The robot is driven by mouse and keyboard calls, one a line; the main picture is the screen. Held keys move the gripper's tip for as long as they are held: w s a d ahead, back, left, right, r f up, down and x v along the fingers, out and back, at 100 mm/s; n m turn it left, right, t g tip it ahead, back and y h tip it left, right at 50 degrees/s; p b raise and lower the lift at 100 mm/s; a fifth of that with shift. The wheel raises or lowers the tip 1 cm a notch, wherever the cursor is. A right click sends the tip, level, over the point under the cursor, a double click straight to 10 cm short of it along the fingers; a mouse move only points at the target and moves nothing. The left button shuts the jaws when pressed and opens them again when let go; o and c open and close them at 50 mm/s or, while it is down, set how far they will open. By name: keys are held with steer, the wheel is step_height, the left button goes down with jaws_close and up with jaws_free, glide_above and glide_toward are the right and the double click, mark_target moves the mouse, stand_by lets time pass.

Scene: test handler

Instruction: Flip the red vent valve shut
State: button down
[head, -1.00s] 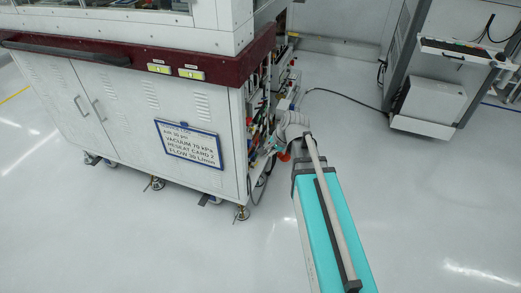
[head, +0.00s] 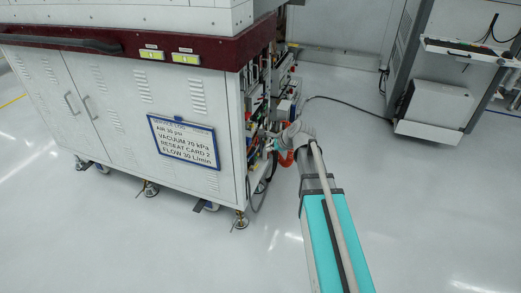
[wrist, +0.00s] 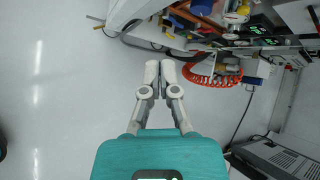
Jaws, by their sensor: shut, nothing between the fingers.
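My gripper (wrist: 160,67) is shut and empty in the wrist view, its two pale fingers side by side over the floor. In the head view my arm reaches to the right-hand side of the white cabinet (head: 215,185), where pipes and fittings are crowded. In the wrist view this fitting panel (wrist: 235,30) lies above and to the right of the fingertips, apart from them. Small red parts show among the fittings, but I cannot tell which one is the red vent valve. My arm hides part of the panel in the head view.
An orange-red coiled hose (wrist: 212,80) hangs just right of the fingertips in the wrist view. A sign (head: 183,140) with settings is on the cabinet front. A grey rack (head: 440,95) stands at the right, with a black cable on the floor.

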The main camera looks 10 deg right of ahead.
steer(key=w+d+f+m+t+b, duration=0.4)
steer(key=w+f+m+b, duration=0.6)
steer(key=b, duration=0.5)
steer(key=shift+d+f+m+t+b, duration=0.3)
steer(key=shift+d+f+m, duration=0.35)
steer(key=shift+d+m, duration=0.25)
steer(key=shift+w, duration=0.2)
steer(key=a+r+b+x, duration=0.1)
steer(key=b+x, duration=0.3)
steer(key=x, duration=0.9)
steer(key=shift+w+r, duration=0.4)
steer(key=shift+r, duration=0.05)
steer(key=shift+w+d, duration=0.1)
steer(key=shift+d, duration=0.15)
steer(key=shift+y, duration=0.3)
